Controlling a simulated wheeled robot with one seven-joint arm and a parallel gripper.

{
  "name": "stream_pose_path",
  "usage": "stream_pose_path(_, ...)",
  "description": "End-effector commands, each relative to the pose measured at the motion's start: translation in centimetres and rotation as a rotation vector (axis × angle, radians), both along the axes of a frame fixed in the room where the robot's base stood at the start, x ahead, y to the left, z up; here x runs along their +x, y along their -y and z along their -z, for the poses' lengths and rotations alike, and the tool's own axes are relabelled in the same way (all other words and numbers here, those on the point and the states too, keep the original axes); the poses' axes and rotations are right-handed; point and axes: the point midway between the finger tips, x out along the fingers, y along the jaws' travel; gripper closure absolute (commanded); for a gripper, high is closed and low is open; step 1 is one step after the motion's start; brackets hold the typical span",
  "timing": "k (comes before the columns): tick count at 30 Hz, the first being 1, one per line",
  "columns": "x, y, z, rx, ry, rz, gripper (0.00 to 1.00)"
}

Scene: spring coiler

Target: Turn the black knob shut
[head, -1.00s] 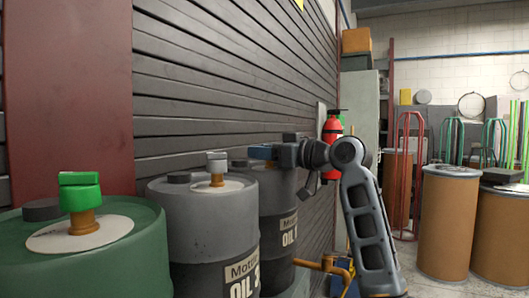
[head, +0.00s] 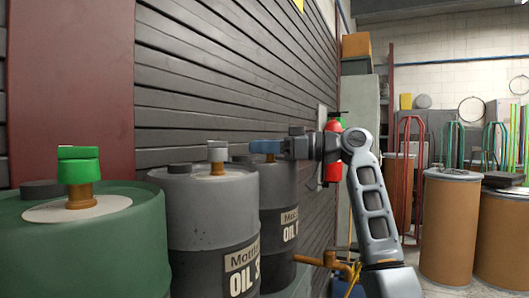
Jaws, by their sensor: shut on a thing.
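Three oil drums stand in a row along the slatted wall. The farthest, a dark drum (head: 278,222) in the head view, is where my gripper (head: 265,147) is, with its blue fingers at the drum's top, reaching in from the right. The fingers are shut on the black knob there, which they hide almost wholly, so its angle cannot be told. The grey drum (head: 205,215) in the middle has a light grey knob (head: 217,151). The green drum (head: 110,245) nearest me has a green knob (head: 79,165) on a brass stem.
A red fire extinguisher (head: 333,150) hangs on the wall behind my wrist. A brass tap (head: 322,261) sticks out low beside the dark drum. Brown drums (head: 450,225) stand at the right. The slatted wall (head: 225,70) runs close behind the oil drums.

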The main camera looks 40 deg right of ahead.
Motion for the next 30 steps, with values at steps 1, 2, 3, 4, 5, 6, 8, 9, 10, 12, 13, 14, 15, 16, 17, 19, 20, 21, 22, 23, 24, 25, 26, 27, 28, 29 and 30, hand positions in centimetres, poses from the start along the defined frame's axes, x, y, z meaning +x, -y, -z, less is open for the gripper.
stream_pose_path(1, 0.0, 0.0, 0.1, 0.001, -0.001, -0.006, 0.91)
stream_pose_path(2, 0.0, 0.0, 0.1, 0.001, -0.001, -0.007, 0.91)
stream_pose_path(3, 0.0, 0.0, 0.1, 0.001, -0.001, -0.007, 0.91)
stream_pose_path(4, 0.0, -0.1, 0.1, 0.0, -0.002, -0.007, 0.91)
stream_pose_path(5, 0.0, -0.1, 0.1, 0.0, -0.002, -0.007, 0.91)
stream_pose_path(6, 0.0, -0.1, 0.1, 0.0, -0.002, -0.007, 0.91)
stream_pose_path(8, 0.0, -0.1, 0.1, 0.0, -0.002, -0.006, 0.91)
stream_pose_path(9, 0.0, -0.1, 0.1, 0.0, -0.002, -0.006, 0.59)
stream_pose_path(10, 0.0, -0.1, 0.1, 0.0, -0.002, -0.006, 0.56)
stream_pose_path(12, 0.0, 0.0, 0.1, 0.0, -0.002, -0.006, 0.5)
stream_pose_path(13, 0.0, 0.0, 0.1, 0.0, -0.002, -0.006, 0.47)
stream_pose_path(14, 0.0, 0.0, 0.0, 0.0, -0.002, -0.005, 0.44)
stream_pose_path(15, 0.0, 0.0, 0.0, 0.001, -0.001, -0.005, 0.4)
stream_pose_path(16, 0.0, 0.0, 0.0, 0.001, -0.001, -0.005, 0.39)
stream_pose_path(17, 0.0, 0.0, 0.0, 0.0, 0.0, -0.005, 0.39)
stream_pose_path(19, 0.0, 0.0, 0.0, 0.0, 0.0, -0.005, 0.39)
stream_pose_path(20, 0.0, 0.0, 0.0, 0.0, 0.0, -0.005, 0.39)
stream_pose_path(21, 0.0, 0.0, 0.0, 0.0, 0.0, -0.005, 0.39)
stream_pose_path(22, 0.0, 0.0, 0.0, 0.0, 0.0, -0.004, 0.39)
stream_pose_path(23, -0.1, 0.1, 0.0, 0.0, 0.0, -0.004, 0.39)
stream_pose_path(24, -0.3, 0.2, 0.0, 0.0, 0.0, -0.003, 0.39)
stream_pose_path(25, -0.4, 0.3, 0.1, 0.0, 0.001, -0.003, 0.39)
stream_pose_path(26, -0.7, 0.5, 0.1, 0.0, 0.001, -0.002, 0.39)
stream_pose_path(27, -1.1, 0.8, 0.1, 0.0, 0.001, -0.002, 0.39)
stream_pose_path(28, -1.5, 1.0, 0.1, 0.0, 0.001, -0.002, 0.39)
stream_pose_path(29, -1.9, 1.3, 0.1, 0.0, 0.001, -0.002, 0.39)
stream_pose_path(30, -2.5, 1.6, 0.2, 0.0, 0.001, -0.002, 0.39)
